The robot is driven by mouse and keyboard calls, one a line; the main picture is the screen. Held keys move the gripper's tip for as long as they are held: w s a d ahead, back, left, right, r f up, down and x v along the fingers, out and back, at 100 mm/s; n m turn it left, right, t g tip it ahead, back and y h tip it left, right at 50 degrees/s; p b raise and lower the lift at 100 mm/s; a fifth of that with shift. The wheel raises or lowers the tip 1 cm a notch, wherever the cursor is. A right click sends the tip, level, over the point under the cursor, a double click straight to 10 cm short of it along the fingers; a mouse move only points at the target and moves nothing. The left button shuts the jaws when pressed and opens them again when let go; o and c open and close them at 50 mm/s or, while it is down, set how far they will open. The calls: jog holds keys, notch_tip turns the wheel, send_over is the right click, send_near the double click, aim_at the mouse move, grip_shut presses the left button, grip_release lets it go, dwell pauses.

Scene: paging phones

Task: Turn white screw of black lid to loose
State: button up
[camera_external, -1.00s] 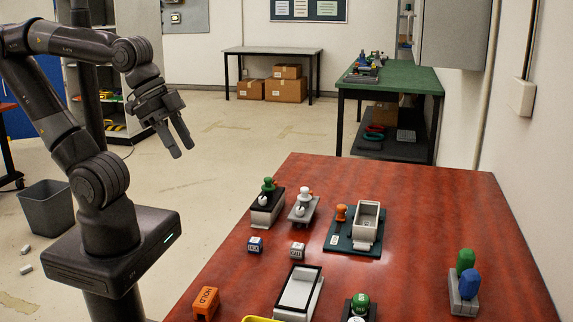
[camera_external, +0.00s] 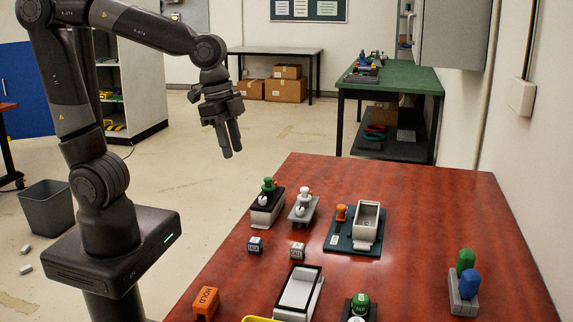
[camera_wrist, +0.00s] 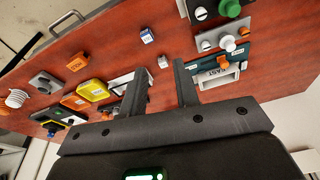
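The black lid (camera_external: 273,197) tops a light box on the red table, with a green knob (camera_external: 268,184) and a white screw (camera_external: 262,200) on it. The lid shows at the top edge of the wrist view (camera_wrist: 190,10), with the screw (camera_wrist: 201,13) and green knob (camera_wrist: 230,8). The screw's tightness cannot be told. My gripper (camera_external: 233,150) hangs in the air beyond the table's far left edge, above and apart from the lid. In the wrist view its fingers (camera_wrist: 161,66) are spread, with nothing held.
A grey lid (camera_external: 303,211) with a white knob stands just right of the black lid. A dark teal base (camera_external: 340,243) bears an open box and orange knob. Two small cubes (camera_external: 255,244) (camera_external: 297,249) lie in front. The table's right middle is clear.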

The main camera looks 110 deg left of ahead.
aim_at(263, 197)
jog(key=w+a+f+m+g, duration=0.15)
jog(key=w+a+f, duration=0.3)
jog(key=a, duration=0.45)
jog(key=shift+g, duration=0.45)
jog(key=f, duration=1.1)
jog(key=shift+s+d+f, duration=0.15)
jog(key=shift+d, duration=0.05)
jog(key=shift+c, duration=0.6)
grip_shut()
